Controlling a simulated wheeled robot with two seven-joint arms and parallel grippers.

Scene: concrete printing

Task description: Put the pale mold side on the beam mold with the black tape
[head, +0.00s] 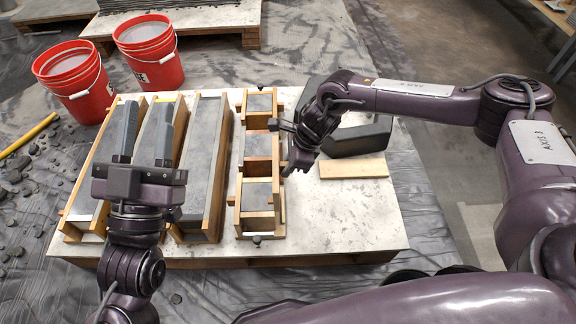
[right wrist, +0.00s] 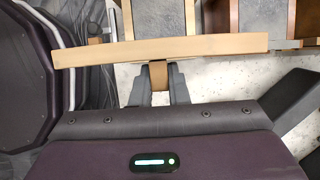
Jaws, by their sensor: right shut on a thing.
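A pale wooden mold side (right wrist: 160,50) spans the right wrist view, with a small wooden block under it between the fingers of my right gripper (right wrist: 158,85). That gripper is shut on it; in the head view my right gripper (head: 284,125) is beside the three-part mold, and the held piece is largely hidden there. Long beam molds stand at the left: one at the far left (head: 88,180), a middle one (head: 150,130) and a right one (head: 203,150). I cannot make out black tape on any. My left gripper (head: 146,135) is open and empty over the left and middle molds.
The three-part mold (head: 240,165) stands on the white tabletop (head: 340,220). A pale board (head: 353,168) and a dark container (head: 360,138) lie to its right. Two red buckets (head: 75,80) stand behind at the left. The tabletop's front right is clear.

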